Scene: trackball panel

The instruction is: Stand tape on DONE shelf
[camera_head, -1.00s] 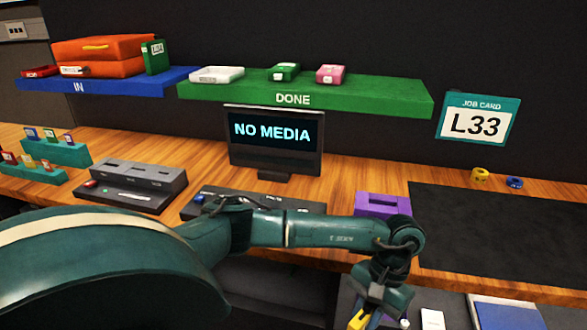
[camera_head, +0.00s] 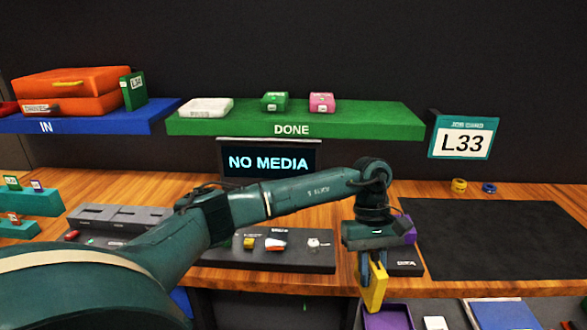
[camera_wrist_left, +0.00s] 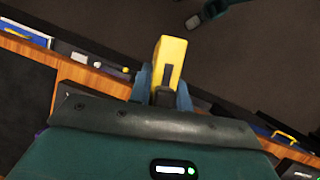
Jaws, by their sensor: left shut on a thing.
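The yellow tape (camera_head: 376,289) is held in my left gripper (camera_head: 370,262), which points down in front of the table's front edge. It also shows in the left wrist view (camera_wrist_left: 172,60), between the two blue-grey fingers (camera_wrist_left: 160,90). The green DONE shelf (camera_head: 370,122) is on the back wall, above and behind the gripper. On it lie a white case (camera_head: 206,107), a green item (camera_head: 275,101) and a pink item (camera_head: 322,102); its right part is bare. My right gripper is not clearly in view.
A monitor (camera_head: 268,162) reading NO MEDIA stands under the shelf. The blue IN shelf (camera_head: 100,122) holds orange cases and a green tape. A purple thing (camera_head: 408,228) is beside the gripper. A dark mat (camera_head: 490,240) lies clear at right.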

